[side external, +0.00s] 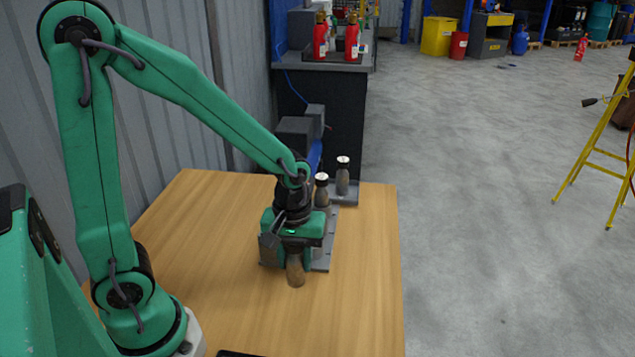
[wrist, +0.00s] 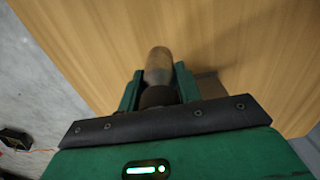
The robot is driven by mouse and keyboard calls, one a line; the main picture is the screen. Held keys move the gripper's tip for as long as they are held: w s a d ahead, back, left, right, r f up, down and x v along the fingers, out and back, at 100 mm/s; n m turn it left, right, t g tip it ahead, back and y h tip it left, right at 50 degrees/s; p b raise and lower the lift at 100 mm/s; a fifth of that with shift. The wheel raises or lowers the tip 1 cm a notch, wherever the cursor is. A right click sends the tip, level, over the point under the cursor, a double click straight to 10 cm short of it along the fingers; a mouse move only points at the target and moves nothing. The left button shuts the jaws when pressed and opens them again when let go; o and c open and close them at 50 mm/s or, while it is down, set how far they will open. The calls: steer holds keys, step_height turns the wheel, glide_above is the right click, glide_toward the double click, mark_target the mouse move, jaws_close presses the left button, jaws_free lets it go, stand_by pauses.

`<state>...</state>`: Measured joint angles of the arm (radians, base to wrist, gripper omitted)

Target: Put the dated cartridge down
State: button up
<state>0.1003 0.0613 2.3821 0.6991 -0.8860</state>
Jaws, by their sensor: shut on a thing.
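A grey-brown cartridge (side external: 296,274) is between the jaws of my gripper (side external: 291,258), over the wooden table. Its rounded end sticks out below the jaws, close to the tabletop; I cannot tell whether it touches. In the wrist view the cartridge (wrist: 158,66) sits between the two green fingers of my gripper (wrist: 158,84), with a dark collar nearer the palm. No date is readable on it. Two similar cartridges with pale tops, a nearer one (side external: 322,192) and a farther one (side external: 342,178), stand upright behind the gripper.
Grey plates (side external: 322,263) lie on the table (side external: 365,290) beside and behind my gripper, with the standing cartridges at them. A yellow ladder (side external: 606,130) is far right.

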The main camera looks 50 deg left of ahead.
mark_target(296, 272)
steer(key=shift+f, duration=0.15)
steer(key=shift+f, duration=1.9)
steer(key=shift+f, duration=0.1)
steer(key=o, duration=1.2)
steer(key=shift+r, duration=6.15)
